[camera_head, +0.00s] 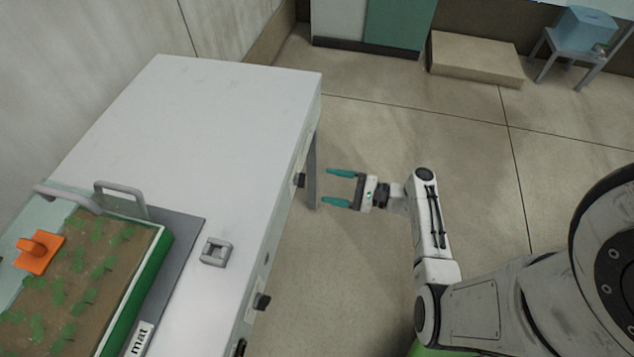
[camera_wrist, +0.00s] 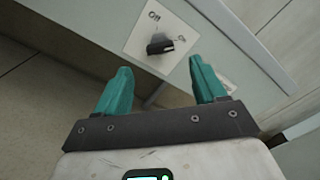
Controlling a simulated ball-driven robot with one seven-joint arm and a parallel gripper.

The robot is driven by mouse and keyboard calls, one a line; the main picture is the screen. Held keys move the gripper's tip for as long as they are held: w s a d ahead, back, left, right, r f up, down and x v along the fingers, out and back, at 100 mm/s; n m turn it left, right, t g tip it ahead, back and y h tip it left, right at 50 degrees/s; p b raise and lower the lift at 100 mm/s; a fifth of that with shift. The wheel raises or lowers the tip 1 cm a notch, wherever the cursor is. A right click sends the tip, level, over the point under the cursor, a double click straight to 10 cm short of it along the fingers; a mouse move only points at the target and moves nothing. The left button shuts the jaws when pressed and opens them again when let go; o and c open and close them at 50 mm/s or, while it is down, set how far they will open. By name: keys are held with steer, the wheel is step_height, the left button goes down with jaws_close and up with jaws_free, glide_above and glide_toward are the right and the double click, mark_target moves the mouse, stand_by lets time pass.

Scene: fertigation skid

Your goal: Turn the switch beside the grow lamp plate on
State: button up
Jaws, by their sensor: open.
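A black rotary switch (camera_wrist: 160,44) sits on a white square plate (camera_wrist: 138,44) marked "Off" and "On" on the bench's side face. In the wrist view it lies just beyond and between my fingertips. I cannot tell for sure which mark it points at. In the head view a dark knob (camera_head: 299,180) sticks out of the bench side, left of my gripper (camera_head: 326,187). My gripper, with teal fingers, is open and empty, apart from the knob; it also shows in the wrist view (camera_wrist: 160,67). A pale plate (camera_wrist: 229,86) beside the switch is partly hidden by a finger, its text unreadable.
The white bench (camera_head: 215,130) carries a planted tray (camera_head: 150,290), an orange piece (camera_head: 38,252) and a small grey square fitting (camera_head: 216,252). Another dark knob (camera_head: 262,301) is lower on the bench side. A bench leg (camera_head: 311,170) stands nearby. Open floor lies right.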

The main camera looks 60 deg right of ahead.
steer(key=v, duration=0.3)
steer(key=shift+s+d, duration=0.15)
steer(key=shift+s, duration=0.25)
steer(key=s+a+f+n+g+y, duration=0.1)
steer(key=s+a+f+n+g, duration=0.1)
steer(key=a+n+g, duration=0.45)
steer(key=s+a+f+n+g+y, duration=0.1)
steer(key=s+a+f+n+g, duration=0.1)
steer(key=a+n+g, duration=0.4)
steer(key=s+a+n+g+h, duration=0.1)
steer(key=n, duration=0.1)
steer(key=s+a+r+n+g+h, duration=0.1)
steer(key=n+h, duration=0.1)
steer(key=s+a+r+n+g+h, duration=0.1)
steer(key=a+n, duration=0.1)
steer(key=shift+s+r, duration=0.25)
steer(key=shift+s, duration=0.1)
steer(key=r+n+h, duration=0.1)
steer(key=r, duration=0.1)
steer(key=s+r+n+h, duration=0.1)
steer(key=r+n+h, duration=0.1)
steer(key=s+r+n+h, duration=0.1)
steer(key=r, duration=0.1)
steer(key=shift+s+a+r+n+g+p, duration=0.1)
steer(key=shift+a+r+n+g+p, duration=0.15)
steer(key=shift+r+p, duration=0.1)
